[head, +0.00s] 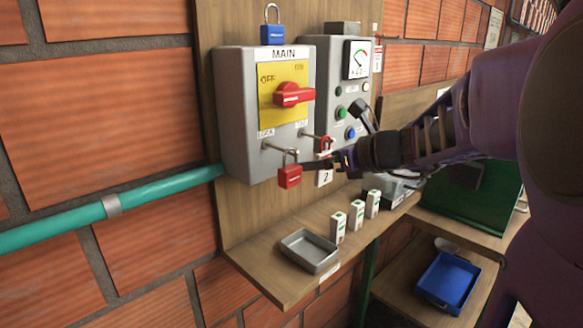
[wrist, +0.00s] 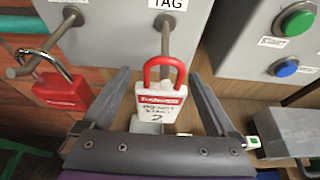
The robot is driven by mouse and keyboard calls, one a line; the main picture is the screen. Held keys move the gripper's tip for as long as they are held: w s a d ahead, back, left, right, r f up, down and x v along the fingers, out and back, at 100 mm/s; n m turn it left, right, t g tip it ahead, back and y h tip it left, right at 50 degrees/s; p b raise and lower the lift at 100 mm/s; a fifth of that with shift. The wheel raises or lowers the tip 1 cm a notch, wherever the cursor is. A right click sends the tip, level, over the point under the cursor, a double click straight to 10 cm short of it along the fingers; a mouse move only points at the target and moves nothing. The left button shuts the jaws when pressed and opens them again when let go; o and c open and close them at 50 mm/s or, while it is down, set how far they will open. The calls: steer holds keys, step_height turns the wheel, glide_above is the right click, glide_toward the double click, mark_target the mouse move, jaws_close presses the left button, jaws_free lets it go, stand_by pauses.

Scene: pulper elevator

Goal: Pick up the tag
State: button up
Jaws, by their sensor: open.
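The tag (wrist: 160,103) is a white card with a red band reading DANGER and a red loop at its top; it is marked 2. It hangs by its loop from the metal peg (wrist: 165,38) under the TAG label. In the head view the tag (head: 324,178) is partly covered by my gripper. My gripper (wrist: 160,76) is open, with one finger on each side of the tag. Whether a finger touches it I cannot tell. My gripper also shows in the head view (head: 335,163), in front of the MAIN box (head: 238,120).
A red padlock (wrist: 62,90) hangs on the LOCK peg, close left of my gripper. A grey box with buttons (head: 322,75) stands right. Below, the wooden shelf (head: 263,262) holds a metal tray (head: 309,250) and three small white boxes (head: 355,216). A teal pipe (head: 165,187) runs left.

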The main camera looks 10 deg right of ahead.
steer(key=shift+w+a+f, duration=0.2)
steer(key=shift+w+a, duration=0.1)
steer(key=shift+w, duration=0.1)
steer(key=shift+s+r, duration=0.1)
steer(key=c, duration=1.4)
steer(key=shift+c, duration=0.2)
steer(key=shift+d+r, duration=0.1)
steer(key=shift+r, duration=0.05)
